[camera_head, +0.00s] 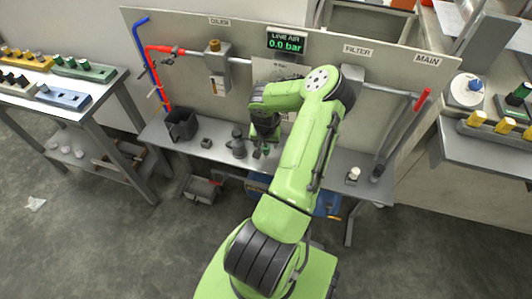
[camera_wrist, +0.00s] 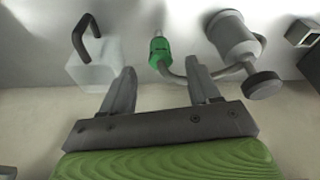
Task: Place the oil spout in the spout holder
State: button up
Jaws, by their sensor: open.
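A thin curved grey tube with a green collar (camera_wrist: 158,52) and pale tip, apparently the oil spout, shows in the wrist view. Its collar lies between and just beyond my fingertips (camera_wrist: 162,68), and the tube passes near the right finger. My gripper (camera_head: 264,152) is open, low over the bench in the head view; I see no contact. A small grey block (camera_head: 206,142) with a dark opening, possibly the spout holder, stands left of it in the head view and at upper right in the wrist view (camera_wrist: 303,32). Its identity is not certain.
A grey canister (camera_wrist: 232,34) with a dark round knob (camera_wrist: 262,86) stands close to the right finger; it also shows in the head view (camera_head: 238,146). A pale block with a dark hook (camera_wrist: 94,62) lies beyond the left finger. A black bin (camera_head: 182,125) stands on the bench's left.

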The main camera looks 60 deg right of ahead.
aim_at(266, 147)
jog(key=b+x, duration=0.2)
jog(key=x, duration=0.3)
jog(key=shift+w+d+f, duration=0.1)
grip_shut()
jog(key=shift+r, duration=0.2)
